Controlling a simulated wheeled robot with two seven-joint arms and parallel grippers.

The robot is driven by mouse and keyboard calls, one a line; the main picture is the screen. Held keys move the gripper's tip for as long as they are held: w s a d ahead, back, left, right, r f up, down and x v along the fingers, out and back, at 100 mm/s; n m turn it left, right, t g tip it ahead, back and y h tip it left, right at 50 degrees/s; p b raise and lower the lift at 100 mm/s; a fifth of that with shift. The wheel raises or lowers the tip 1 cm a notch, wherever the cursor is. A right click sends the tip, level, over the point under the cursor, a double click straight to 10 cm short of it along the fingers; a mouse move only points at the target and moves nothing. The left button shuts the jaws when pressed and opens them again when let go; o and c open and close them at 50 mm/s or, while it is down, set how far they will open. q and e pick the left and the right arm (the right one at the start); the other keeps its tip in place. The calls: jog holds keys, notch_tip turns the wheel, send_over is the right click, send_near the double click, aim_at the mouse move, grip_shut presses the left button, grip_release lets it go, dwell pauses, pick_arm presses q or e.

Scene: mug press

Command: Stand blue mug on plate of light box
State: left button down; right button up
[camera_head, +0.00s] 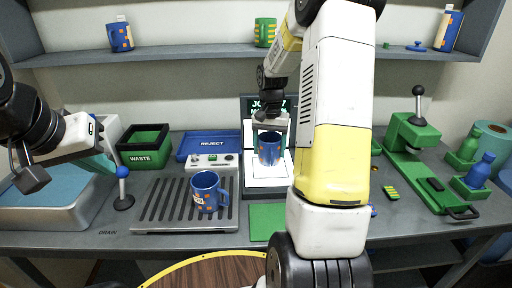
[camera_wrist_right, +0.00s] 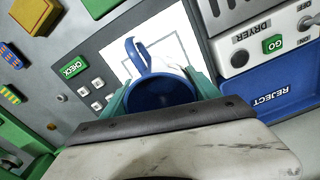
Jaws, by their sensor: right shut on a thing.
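A blue mug with orange patches (camera_head: 269,152) is held upright between the fingers of my right gripper (camera_head: 269,138), in front of the light box screen. The white plate of the light box (camera_head: 266,182) lies under and around it; I cannot tell whether the base touches it. In the right wrist view the mug (camera_wrist_right: 162,92) sits between the green fingers, its open top and handle showing, over the white plate (camera_wrist_right: 116,52). A second blue mug with orange patches (camera_head: 207,192) stands on the drain rack. My left gripper (camera_head: 30,180) is at the far left, away from both mugs; its opening is unclear.
The slotted drain rack (camera_head: 165,204) is left of the light box. Behind it are a blue reject tray (camera_head: 207,143), a dryer panel (camera_head: 212,161) and a green waste bin (camera_head: 143,148). A green lever press (camera_head: 418,165) stands right. A green mat (camera_head: 266,222) lies in front.

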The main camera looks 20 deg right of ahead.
jog(key=shift+w+d, duration=0.3)
jog(key=shift+w, duration=0.15)
jog(key=shift+w+f, duration=0.15)
jog(key=shift+f, duration=1.65)
jog(key=shift+f, duration=0.1)
jog(key=o, duration=1.8)
jog(key=shift+c, duration=0.2)
